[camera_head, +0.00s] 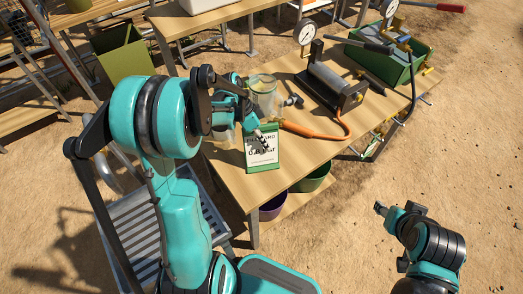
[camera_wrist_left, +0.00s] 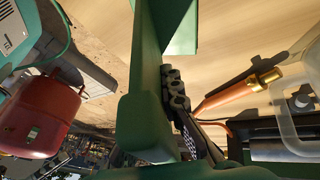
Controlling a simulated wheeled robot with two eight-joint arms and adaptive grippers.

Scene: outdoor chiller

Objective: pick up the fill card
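The fill card (camera_head: 262,157) is a green-bordered card with a white face and dark print. In the head view it is by the left part of the wooden table's top. My left gripper (camera_head: 260,137) is at the card, with a checkered finger across its upper face. In the left wrist view a large green piece (camera_wrist_left: 145,100), apparently the card, fills the middle, close up. Dark finger parts (camera_wrist_left: 178,95) lie right beside it. Whether the fingers close on it is hidden. My right gripper (camera_head: 382,208) is away from the table, lower right; its opening is too small to tell.
A metal cylinder device (camera_head: 330,85), a gauge (camera_head: 305,32) and a green toolbox (camera_head: 393,62) stand farther right. Purple and green buckets (camera_head: 311,181) are under the table. Open sand lies right.

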